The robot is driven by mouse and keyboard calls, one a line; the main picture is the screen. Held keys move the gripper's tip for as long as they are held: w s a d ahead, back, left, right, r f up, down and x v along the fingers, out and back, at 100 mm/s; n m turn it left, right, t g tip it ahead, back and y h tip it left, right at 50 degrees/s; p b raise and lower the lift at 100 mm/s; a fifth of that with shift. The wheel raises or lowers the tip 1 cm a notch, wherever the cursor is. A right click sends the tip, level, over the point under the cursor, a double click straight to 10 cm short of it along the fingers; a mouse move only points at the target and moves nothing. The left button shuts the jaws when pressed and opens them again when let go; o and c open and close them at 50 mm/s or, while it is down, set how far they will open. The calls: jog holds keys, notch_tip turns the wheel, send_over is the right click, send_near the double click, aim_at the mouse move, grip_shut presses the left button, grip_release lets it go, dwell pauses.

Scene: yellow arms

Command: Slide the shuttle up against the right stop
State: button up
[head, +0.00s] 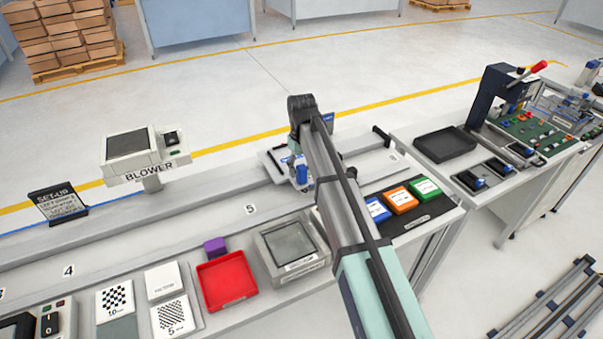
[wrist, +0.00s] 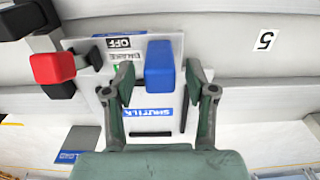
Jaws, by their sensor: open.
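The shuttle is a pale plate (wrist: 165,115) with a blue "SHUTTLE" label and an upright blue handle (wrist: 159,66). In the head view the shuttle (head: 270,160) sits on the long rail, partly hidden by my arm. My gripper (wrist: 160,75) is open, its fingers on either side of the blue handle with a visible gap at each side. In the head view my gripper (head: 299,178) is low over the shuttle, mostly hidden. A black stop (head: 382,135) stands farther right on the rail, apart from the shuttle.
A red knob (wrist: 52,68) on a dark mount is beside the shuttle in the wrist view, near "OFF" and "BRAKE" lettering. In front of the rail are a grey box (head: 292,250), a red tray (head: 227,281) and coloured boxes (head: 400,199). A blower (head: 131,145) stands behind, left.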

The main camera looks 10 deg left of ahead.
notch_tip(320, 180, up, 9)
jog(key=shift+r, duration=0.15)
dwell(0.4)
